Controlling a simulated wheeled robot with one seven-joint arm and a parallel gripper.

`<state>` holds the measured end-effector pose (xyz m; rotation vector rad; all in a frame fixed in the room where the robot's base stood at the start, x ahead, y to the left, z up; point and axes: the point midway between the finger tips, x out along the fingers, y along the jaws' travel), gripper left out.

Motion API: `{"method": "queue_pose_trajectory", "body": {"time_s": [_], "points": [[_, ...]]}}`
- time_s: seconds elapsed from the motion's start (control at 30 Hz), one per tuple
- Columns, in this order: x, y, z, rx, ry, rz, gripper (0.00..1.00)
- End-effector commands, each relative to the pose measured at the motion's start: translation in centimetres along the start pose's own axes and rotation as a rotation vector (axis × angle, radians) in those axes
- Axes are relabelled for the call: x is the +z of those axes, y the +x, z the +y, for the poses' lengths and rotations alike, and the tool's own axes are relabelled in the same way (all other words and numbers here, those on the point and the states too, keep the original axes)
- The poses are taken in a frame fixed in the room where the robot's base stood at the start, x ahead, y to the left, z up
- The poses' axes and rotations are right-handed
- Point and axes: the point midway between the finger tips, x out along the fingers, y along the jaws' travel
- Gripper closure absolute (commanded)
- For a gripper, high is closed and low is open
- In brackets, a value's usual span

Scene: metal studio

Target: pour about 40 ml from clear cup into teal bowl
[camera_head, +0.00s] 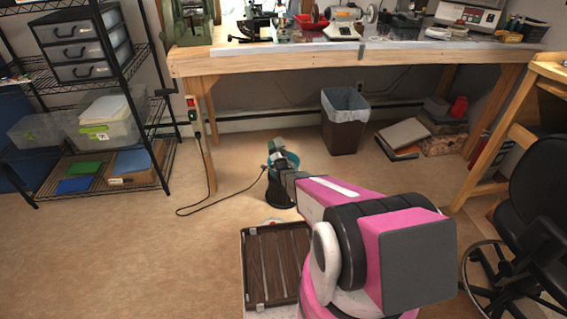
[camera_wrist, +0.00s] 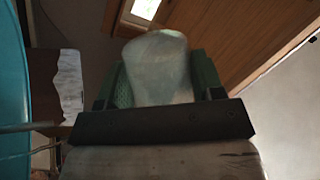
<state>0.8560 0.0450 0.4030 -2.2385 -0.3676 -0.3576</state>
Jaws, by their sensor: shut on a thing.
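My gripper (camera_wrist: 160,82) is shut on the clear cup (camera_wrist: 156,62), which sits between the green finger pads in the wrist view. The wrist view is rolled far over, with the bin on its side, so the cup looks strongly tilted. The cup is cloudy and its contents cannot be made out. A large teal curved surface, seemingly the teal bowl (camera_wrist: 11,95), fills the left edge of the wrist view, apart from the cup in the picture. In the head view my gripper (camera_head: 277,158) is small, partly behind my arm, against a teal shape; the cup is not clear there.
A slatted brown tray (camera_head: 247,270) lies in front of me, left of my arm. A lined bin (camera_head: 342,135) stands under the workbench (camera_head: 330,62). Wire shelving (camera_head: 95,88) is at left and an office chair (camera_head: 540,190) at right. Open floor lies at left.

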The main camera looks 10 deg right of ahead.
Motion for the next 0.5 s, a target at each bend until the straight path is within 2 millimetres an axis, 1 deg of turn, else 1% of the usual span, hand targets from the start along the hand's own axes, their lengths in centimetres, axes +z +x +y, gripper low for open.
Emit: {"method": "queue_pose_trajectory", "body": {"time_s": [0.5], "points": [[0.69, 0.93, -0.32, -0.004, 0.025, 0.017, 0.64]]}}
